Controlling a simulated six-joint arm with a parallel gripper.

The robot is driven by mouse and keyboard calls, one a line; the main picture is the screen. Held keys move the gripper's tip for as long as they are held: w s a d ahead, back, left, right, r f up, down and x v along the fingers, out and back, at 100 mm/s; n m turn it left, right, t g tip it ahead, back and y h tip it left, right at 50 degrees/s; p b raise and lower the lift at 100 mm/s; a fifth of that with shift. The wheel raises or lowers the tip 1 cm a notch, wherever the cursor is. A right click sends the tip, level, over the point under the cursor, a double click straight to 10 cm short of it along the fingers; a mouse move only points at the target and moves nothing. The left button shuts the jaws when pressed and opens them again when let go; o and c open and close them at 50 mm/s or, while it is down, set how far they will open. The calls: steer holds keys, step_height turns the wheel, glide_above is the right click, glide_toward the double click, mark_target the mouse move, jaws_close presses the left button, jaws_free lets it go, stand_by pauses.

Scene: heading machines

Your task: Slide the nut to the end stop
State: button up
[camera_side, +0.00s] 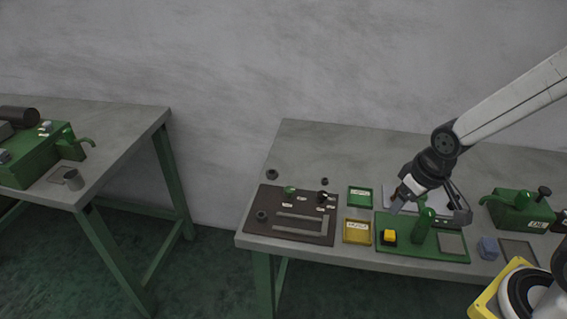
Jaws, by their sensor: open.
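A dark ring-like piece that looks like a nut (262,215) sits at the left end of a dark board (252,232) on the right-hand bench. Two light strips (290,231) run across the board to the right, and a short upright strip (326,229) crosses at their right end; I cannot tell if this is the end stop. My gripper (430,211) is open, well to the right of the board, above a green plate (405,248). Its jaws are around or in front of a green post (425,222); contact cannot be told.
Green (360,204) and yellow trays (347,238) lie between board and plate. A green machine (515,211) stands at right.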

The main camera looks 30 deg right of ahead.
steer(key=shift+c, duration=0.2)
steer(key=shift+w, duration=0.2)
steer(key=c, duration=0.7)
steer(key=shift+w+a+r, duration=0.1)
steer(key=shift+w+a, duration=0.1)
steer(key=shift+w, duration=0.15)
jaws_close()
steer(key=w+a+f+n+y, duration=0.1)
steer(key=w+a+n, duration=0.3)
steer(key=w+a, duration=0.7)
steer(key=w+a+f+n+y, duration=0.1)
steer(key=w+a+f+n, duration=0.3)
steer(key=w+a, duration=0.6)
steer(key=w+n, duration=0.1)
steer(key=w, duration=0.4)
steer(key=shift+a+y, duration=0.3)
steer(key=shift+a, duration=0.05)
